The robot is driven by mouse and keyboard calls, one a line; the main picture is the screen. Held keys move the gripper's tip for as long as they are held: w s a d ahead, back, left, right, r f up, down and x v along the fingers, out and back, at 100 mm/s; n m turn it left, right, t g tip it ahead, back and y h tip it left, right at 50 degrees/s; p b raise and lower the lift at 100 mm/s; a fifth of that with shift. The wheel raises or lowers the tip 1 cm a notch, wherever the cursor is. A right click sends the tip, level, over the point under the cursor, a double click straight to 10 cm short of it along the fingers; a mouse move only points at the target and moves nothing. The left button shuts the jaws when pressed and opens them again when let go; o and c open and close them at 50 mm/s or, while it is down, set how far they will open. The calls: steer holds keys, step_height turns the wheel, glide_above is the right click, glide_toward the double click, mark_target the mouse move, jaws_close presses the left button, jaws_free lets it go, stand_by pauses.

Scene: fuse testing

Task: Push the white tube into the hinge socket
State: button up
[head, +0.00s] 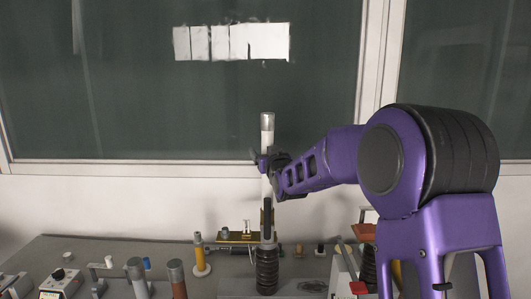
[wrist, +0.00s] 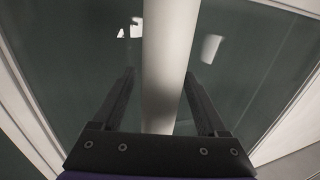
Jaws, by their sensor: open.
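The white tube (head: 267,139) stands about upright in the head view, with a grey cap at its top. Its lower end meets a dark fitting, which looks like the hinge socket (head: 267,216), above a dark ribbed post (head: 267,272). I cannot tell how firmly the tube sits there. My gripper (head: 266,161) is at the tube's middle, reaching in from the right. In the wrist view the tube (wrist: 168,60) passes between the two fingers of my gripper (wrist: 159,74), with a gap visible on each side. The gripper is open and around the tube, not clamped.
A grey bench (head: 110,250) carries several items: a yellow post (head: 200,258), grey and brown cylinders (head: 177,278) and a meter box (head: 62,282) at left. A green board (head: 150,100) hangs behind. Red-brown parts (head: 362,232) stand near my arm at right.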

steer(key=b+v, duration=0.1)
steer(key=v, duration=1.6)
steer(key=shift+s, duration=0.2)
steer(key=shift+d, duration=0.1)
